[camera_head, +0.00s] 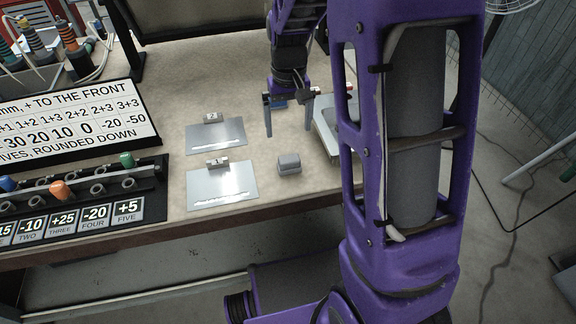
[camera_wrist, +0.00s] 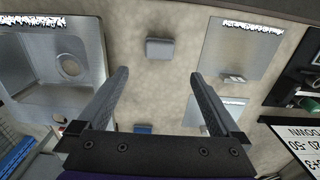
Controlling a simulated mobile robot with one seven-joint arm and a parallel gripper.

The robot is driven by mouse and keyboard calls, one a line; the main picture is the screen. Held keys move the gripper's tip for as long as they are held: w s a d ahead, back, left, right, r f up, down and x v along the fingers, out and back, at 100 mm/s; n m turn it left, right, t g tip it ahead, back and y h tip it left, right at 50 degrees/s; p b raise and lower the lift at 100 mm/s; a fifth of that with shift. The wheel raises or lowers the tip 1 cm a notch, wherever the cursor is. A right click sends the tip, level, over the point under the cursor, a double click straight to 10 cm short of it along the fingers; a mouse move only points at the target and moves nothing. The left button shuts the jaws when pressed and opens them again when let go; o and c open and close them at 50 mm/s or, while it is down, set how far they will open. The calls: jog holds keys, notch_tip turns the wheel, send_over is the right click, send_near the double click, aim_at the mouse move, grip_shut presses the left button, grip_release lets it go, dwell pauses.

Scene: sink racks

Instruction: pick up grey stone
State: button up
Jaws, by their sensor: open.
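The grey stone (camera_head: 289,164) is a small rounded block on the beige table, right of the metal plate marked 1. In the wrist view the stone (camera_wrist: 160,49) lies beyond the fingertips, near the middle line between them. My gripper (camera_head: 289,132) points down behind the stone in the head view, apart from it. In the wrist view my gripper (camera_wrist: 158,76) has its two fingers wide apart with nothing between the tips.
Metal plates marked 1 (camera_head: 222,188) and 2 (camera_head: 214,139) lie left of the stone. A metal sink-like tray (camera_wrist: 75,45) shows left in the wrist view. A blue block (camera_wrist: 143,128) lies near my gripper's base. A sign (camera_head: 75,115) and knobbed rack (camera_head: 75,190) stand left.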

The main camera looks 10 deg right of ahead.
send_over(289, 158)
notch_tip(289, 158, down, 7)
jog(key=shift+w+r+b, duration=0.1)
jog(key=shift+r+b, duration=0.1)
jog(key=shift+b, duration=0.25)
jog(key=f+b, duration=0.1)
jog(key=f, duration=0.4)
jog(key=shift+s+f, duration=0.15)
jog(key=shift+s, duration=0.05)
jog(key=c, duration=1.4)
notch_tip(289, 158, up, 10)
jog(key=shift+r+p, duration=0.1)
jog(key=shift+p, duration=0.8)
